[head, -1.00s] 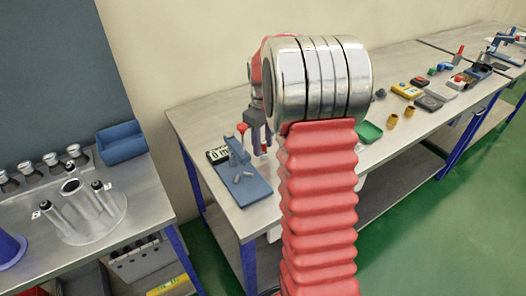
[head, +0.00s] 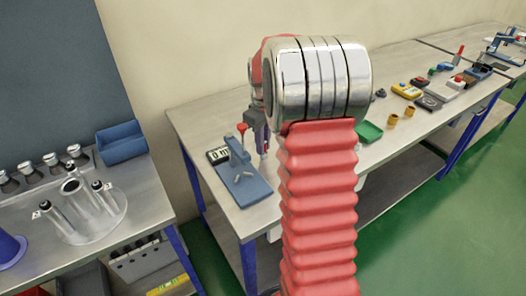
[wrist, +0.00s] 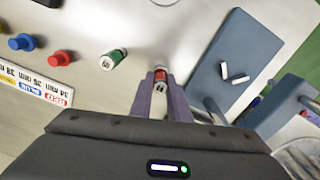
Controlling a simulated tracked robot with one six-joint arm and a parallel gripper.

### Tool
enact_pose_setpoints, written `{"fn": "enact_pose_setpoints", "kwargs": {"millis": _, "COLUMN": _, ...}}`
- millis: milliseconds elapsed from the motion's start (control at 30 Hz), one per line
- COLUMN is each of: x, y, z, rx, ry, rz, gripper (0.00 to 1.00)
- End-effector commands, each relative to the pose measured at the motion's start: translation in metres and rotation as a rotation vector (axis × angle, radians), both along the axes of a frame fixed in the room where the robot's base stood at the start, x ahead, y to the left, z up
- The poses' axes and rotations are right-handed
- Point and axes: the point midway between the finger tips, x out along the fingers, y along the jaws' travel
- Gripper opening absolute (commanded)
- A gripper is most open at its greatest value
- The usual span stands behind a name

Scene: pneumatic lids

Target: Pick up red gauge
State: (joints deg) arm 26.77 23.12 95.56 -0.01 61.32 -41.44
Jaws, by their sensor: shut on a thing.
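The red gauge (wrist: 160,76), a small cylinder with a red band and pale metal end, is between my fingertips in the wrist view. My gripper (wrist: 161,86) is shut on it, just above or at the bench top; I cannot tell whether it touches the bench. The fingers hide the gauge's sides. In the head view my gripper (head: 262,144) is partly behind my own arm, beside the blue measuring stand, and the gauge is not clear there. A green gauge (wrist: 113,58) lies on the bench to the left.
Red (wrist: 61,57) and blue (wrist: 21,42) knobs and a label strip (wrist: 38,86) are at left. Bare bench lies between.

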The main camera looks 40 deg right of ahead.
Motion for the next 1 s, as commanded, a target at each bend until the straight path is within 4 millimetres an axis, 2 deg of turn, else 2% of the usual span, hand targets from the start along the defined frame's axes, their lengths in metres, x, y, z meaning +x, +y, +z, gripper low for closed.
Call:
{"fn": "enact_pose_setpoints", "kwargs": {"millis": 100, "x": 0.000, "y": 0.000, "z": 0.000, "rx": 0.000, "ry": 0.000, "rz": 0.000, "gripper": 0.00}}
{"fn": "enact_pose_setpoints", "kwargs": {"millis": 567, "x": 0.000, "y": 0.000, "z": 0.004, "rx": -0.001, "ry": -0.001, "rz": 0.001, "gripper": 0.00}}
{"fn": "enact_pose_setpoints", "kwargs": {"millis": 767, "x": 0.001, "y": 0.000, "z": 0.025, "rx": -0.002, "ry": -0.004, "rz": 0.001, "gripper": 0.00}}
{"fn": "enact_pose_setpoints", "kwargs": {"millis": 1000, "x": 0.001, "y": 0.000, "z": 0.068, "rx": -0.002, "ry": -0.004, "rz": 0.001, "gripper": 0.00}}
